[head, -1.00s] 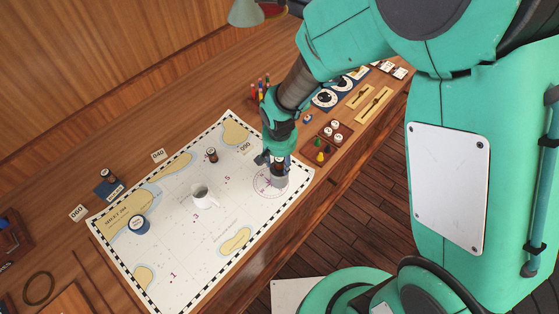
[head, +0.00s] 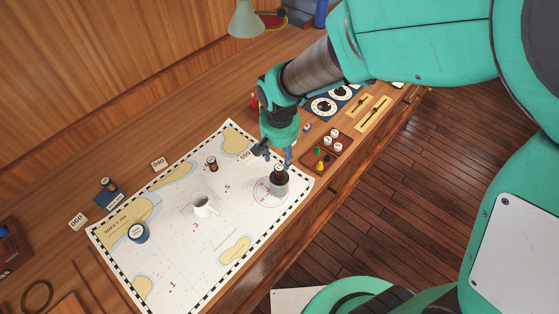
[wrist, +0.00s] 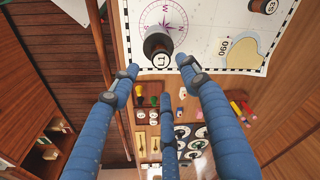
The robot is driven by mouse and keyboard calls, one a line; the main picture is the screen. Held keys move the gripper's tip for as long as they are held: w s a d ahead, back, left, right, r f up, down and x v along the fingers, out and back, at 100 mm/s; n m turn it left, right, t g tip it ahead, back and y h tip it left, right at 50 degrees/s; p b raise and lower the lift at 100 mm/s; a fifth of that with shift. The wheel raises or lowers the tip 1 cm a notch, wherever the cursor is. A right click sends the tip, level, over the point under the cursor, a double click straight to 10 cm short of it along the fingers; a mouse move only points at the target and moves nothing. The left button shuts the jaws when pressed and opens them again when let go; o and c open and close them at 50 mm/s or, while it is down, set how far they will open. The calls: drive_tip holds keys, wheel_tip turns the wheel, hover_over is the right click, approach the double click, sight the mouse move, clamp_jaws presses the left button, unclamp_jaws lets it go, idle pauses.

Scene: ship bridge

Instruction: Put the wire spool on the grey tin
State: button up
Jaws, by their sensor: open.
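The wire spool (head: 279,172), dark brown with a pale label on top, stands upright on the grey tin (head: 278,188), over the compass rose of the chart. It also shows in the wrist view (wrist: 158,46), beyond the fingertips, with its labelled top facing me. My gripper (head: 272,154) is open and empty, just behind and above the spool, apart from it. Its blue fingers (wrist: 157,72) are spread in the wrist view. The tin is mostly hidden beneath the spool in the wrist view.
A white mug (head: 203,206), a blue tin (head: 138,233) and another dark spool (head: 212,164) stand on the chart (head: 185,240). A tray with chess-like pieces (head: 326,158) lies right of the chart.

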drive_tip(key=shift+s+r, duration=0.1)
drive_tip(key=shift+r, duration=0.75)
drive_tip(key=s+d+r+t, duration=0.1)
drive_tip(key=s+d+r, duration=0.2)
drive_tip(key=d+r, duration=0.3)
drive_tip(key=s+d+r+t, duration=0.1)
drive_tip(key=s+d+r, duration=0.3)
drive_tip(key=r, duration=0.4)
drive_tip(key=s+d+r+t, duration=0.2)
drive_tip(key=s+d+r, duration=0.5)
drive_tip(key=s, duration=0.4)
drive_tip(key=shift+s+d+r, duration=0.15)
drive_tip(key=shift+s+r, duration=0.05)
drive_tip(key=shift+r, duration=0.15)
wheel_tip(320, 180, down, 11)
drive_tip(key=b, duration=1.1)
